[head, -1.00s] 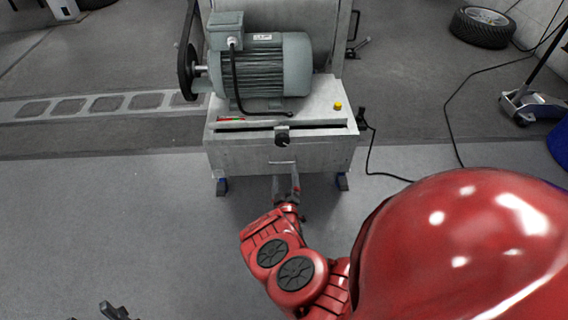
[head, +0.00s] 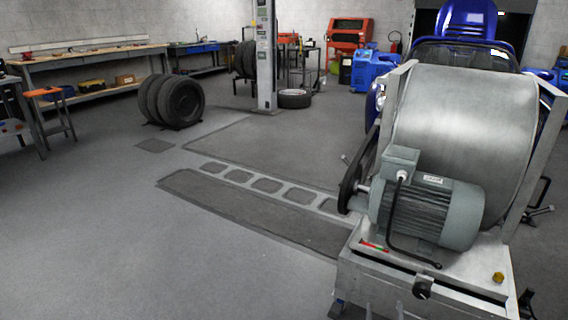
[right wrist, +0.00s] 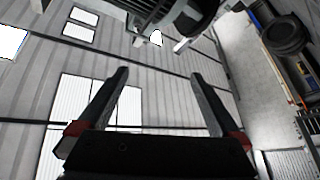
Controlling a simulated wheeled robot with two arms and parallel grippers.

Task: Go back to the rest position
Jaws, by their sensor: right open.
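In the head view, the dynamometer (head: 400,278) stands at the right, with a grey electric motor (head: 430,208) on its base and a large metal roller (head: 465,120) behind it. Only the fingertips of my right gripper (head: 384,311) seem to show, at the bottom edge in front of the base. In the right wrist view, the two fingers of the right gripper (right wrist: 158,76) stand wide apart with nothing between them. The motor's dark underside shows beyond them at the top. My left gripper is in neither current view.
A black drive belt (head: 358,172) runs on the motor's left side. A yellow knob (head: 498,277) and a black knob (head: 422,288) sit on the base. Tyres (head: 172,100), a workbench (head: 95,65) and a lift post (head: 265,55) stand farther back. The floor at the left is clear.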

